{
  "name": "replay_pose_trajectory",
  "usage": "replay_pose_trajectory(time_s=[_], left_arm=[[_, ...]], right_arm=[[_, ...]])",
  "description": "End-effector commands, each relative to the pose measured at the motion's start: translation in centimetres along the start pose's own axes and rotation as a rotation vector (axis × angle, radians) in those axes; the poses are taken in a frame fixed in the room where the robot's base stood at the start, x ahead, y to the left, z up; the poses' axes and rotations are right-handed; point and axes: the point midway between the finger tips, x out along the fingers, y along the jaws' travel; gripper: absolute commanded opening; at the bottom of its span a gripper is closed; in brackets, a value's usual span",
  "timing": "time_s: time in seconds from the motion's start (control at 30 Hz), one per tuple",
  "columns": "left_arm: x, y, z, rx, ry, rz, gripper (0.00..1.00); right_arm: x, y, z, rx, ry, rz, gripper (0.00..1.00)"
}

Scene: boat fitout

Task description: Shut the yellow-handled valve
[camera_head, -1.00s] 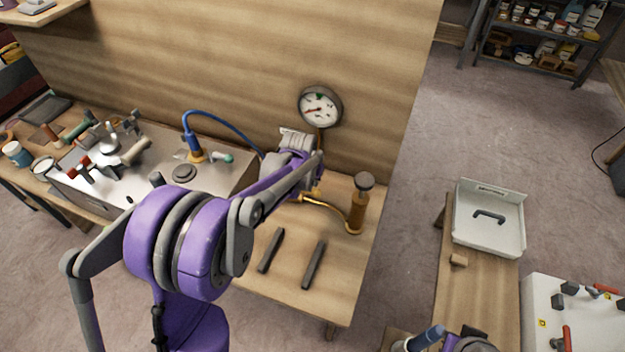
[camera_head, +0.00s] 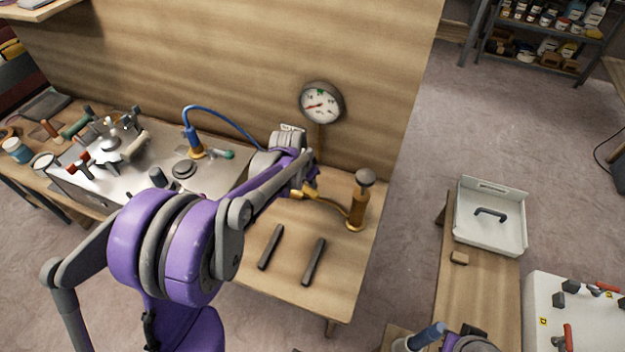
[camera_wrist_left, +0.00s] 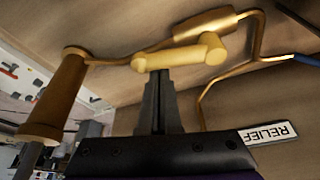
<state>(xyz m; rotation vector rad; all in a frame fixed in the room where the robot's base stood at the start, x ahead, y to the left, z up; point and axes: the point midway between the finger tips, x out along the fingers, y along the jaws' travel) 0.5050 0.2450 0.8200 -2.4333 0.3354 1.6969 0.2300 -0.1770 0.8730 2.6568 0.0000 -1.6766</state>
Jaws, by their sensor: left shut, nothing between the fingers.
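The yellow valve handle (camera_wrist_left: 180,53) is a pale yellow bar on a brass valve body (camera_wrist_left: 205,27) in the left wrist view, lying roughly along the pipe. In the head view a yellow part of the valve (camera_head: 310,195) shows just right of my left wrist, which covers most of it. My left gripper (camera_wrist_left: 160,75) is shut and empty. Its fingertips are right at the underside of the handle in the picture, near its left end; I cannot tell whether they touch. A label reading RELIEF (camera_wrist_left: 270,133) appears upside down beside the pipe. My right gripper is not in view.
A brass hand pump (camera_head: 357,208) stands right of the valve, joined by a bent pipe. A gauge (camera_head: 321,103) is on the wooden panel behind. Two dark bars (camera_head: 314,262) lie on the bench in front. A blue hose (camera_head: 215,107) arches to the left.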

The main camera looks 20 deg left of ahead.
Motion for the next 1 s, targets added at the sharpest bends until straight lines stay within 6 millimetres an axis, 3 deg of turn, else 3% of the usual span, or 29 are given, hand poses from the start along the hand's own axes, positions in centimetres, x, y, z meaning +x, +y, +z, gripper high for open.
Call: replay_pose_trajectory(time_s=[0.53, 1.0], left_arm=[[-1.2, -0.1, 3.2, 0.480, 0.000, 0.178, 0.00], [-2.0, -1.4, 5.5, 0.892, 0.000, 0.329, 0.00]], right_arm=[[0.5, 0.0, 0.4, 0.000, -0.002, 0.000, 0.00], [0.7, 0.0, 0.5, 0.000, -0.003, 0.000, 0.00]])
